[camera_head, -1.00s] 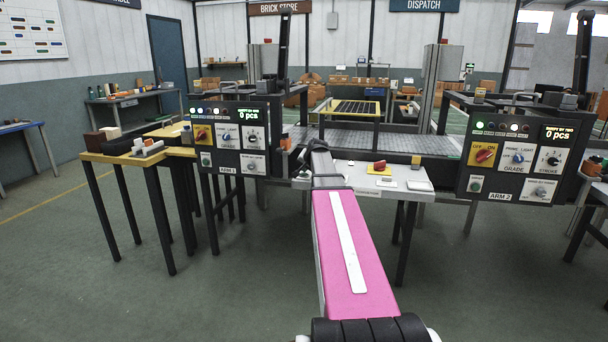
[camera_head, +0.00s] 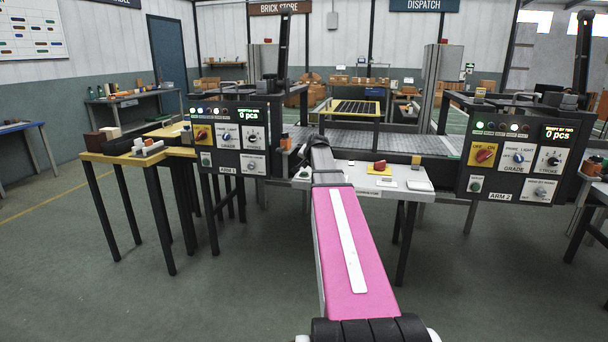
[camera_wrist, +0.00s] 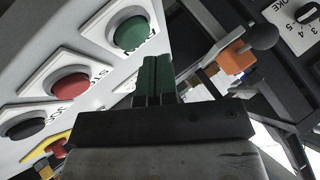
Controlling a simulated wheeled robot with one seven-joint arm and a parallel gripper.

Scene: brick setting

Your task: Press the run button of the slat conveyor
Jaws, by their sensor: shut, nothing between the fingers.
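In the wrist view, a sloped light-grey panel (camera_wrist: 165,12) carries a green button (camera_wrist: 131,32), a red button (camera_wrist: 70,85) and a black button (camera_wrist: 25,123), each on a white plate. Their labels are only partly legible. My gripper (camera_wrist: 158,62) is shut and empty, its green-tinted fingertips just below and right of the green button in the picture. I cannot tell whether they touch anything. In the head view, the grey slat conveyor (camera_head: 390,143) runs across behind my arm, which hides most of the gripper.
The ARM 1 control box (camera_head: 228,138) stands to the left and the ARM 2 control box (camera_head: 516,155) to the right. An orange part (camera_wrist: 236,58) with a black knob is right of my fingers. A yellow table (camera_head: 120,158) stands at left; the floor in front is open.

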